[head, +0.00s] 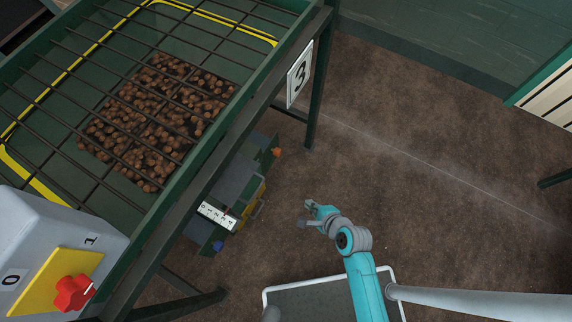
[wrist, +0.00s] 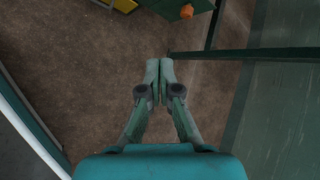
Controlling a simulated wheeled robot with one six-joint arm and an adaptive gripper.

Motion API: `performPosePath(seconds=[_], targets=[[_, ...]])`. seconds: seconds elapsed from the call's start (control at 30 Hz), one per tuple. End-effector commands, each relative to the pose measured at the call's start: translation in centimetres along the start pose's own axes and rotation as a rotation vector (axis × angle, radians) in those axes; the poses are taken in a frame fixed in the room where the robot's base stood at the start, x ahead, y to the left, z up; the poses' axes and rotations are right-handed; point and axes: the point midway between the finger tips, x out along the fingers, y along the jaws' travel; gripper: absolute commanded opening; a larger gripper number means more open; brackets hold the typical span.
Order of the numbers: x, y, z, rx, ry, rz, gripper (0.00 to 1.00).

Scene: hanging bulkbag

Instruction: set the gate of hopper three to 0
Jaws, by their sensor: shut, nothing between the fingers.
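Hopper three is the green hopper (head: 180,215) with the white "3" sign (head: 299,73) on its frame post. Under it is the gate, with a yellow plate (head: 251,196) and a small grey handle (head: 259,208). A white scale (head: 217,215) numbered 0 to 4 lies beside the plate; its reading is too small to tell. My gripper (head: 309,211) is right of the gate, apart from the handle, over open floor. In the wrist view its fingers (wrist: 159,66) are together and empty. A bit of yellow plate (wrist: 125,5) shows at the top edge there.
An orange knob (head: 277,152) and a blue knob (head: 218,246) sit at the gate's two ends. A grey box with a red switch (head: 73,292) stands at lower left. A green frame leg (head: 319,85) stands beyond the gate. Brown floor (head: 420,190) to the right is clear.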

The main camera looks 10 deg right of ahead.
Motion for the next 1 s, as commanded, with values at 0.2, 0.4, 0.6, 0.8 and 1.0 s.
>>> performPosePath(seconds=[0.2, 0.4, 0.6, 0.8, 1.0], targets=[[5.9, -4.5, 2.1, 0.38, -0.103, 0.15, 0.0], [8.2, -7.2, 3.8, 0.594, -0.145, 0.262, 0.0], [9.1, -8.0, 4.4, 0.661, -0.154, 0.301, 0.0], [11.4, -7.4, 5.1, 0.66, -0.154, 0.304, 0.0], [15.0, -6.5, 6.0, 0.66, -0.154, 0.304, 0.0]])
